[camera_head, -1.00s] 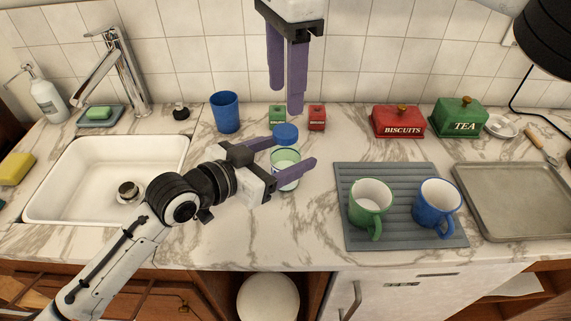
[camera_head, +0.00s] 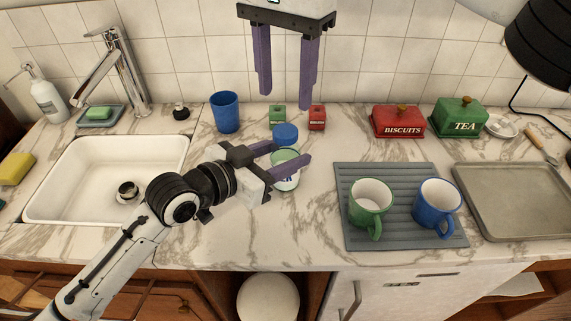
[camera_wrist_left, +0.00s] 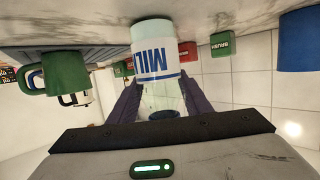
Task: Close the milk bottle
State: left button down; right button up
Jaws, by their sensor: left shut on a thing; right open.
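The milk bottle (camera_head: 286,184) stands upright on the counter, white below with clear glass above. In the left wrist view the bottle (camera_wrist_left: 155,62) appears upside down with its blue lettering visible. A blue cap (camera_head: 286,132) shows just above the bottle's glass part in the head view. I cannot tell whether it is seated on the mouth. My left gripper (camera_head: 291,156) is shut on the bottle, its purple fingers on either side of it. My right gripper (camera_head: 285,101) is open and empty, pointing down above and behind the bottle.
A blue cup (camera_head: 225,112) and small green and red blocks (camera_head: 317,117) stand behind the bottle. The sink (camera_head: 62,178) is left. A grey mat (camera_head: 405,235) with green and blue mugs is right. Bare counter lies in front of the bottle.

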aim_at(285, 131)
jog(key=n, duration=0.6)
jog(key=shift+n, duration=0.3)
jog(key=n, duration=0.4)
jog(key=shift+n, duration=0.4)
jog(key=shift+f, duration=4)
jog(key=c, duration=1.1)
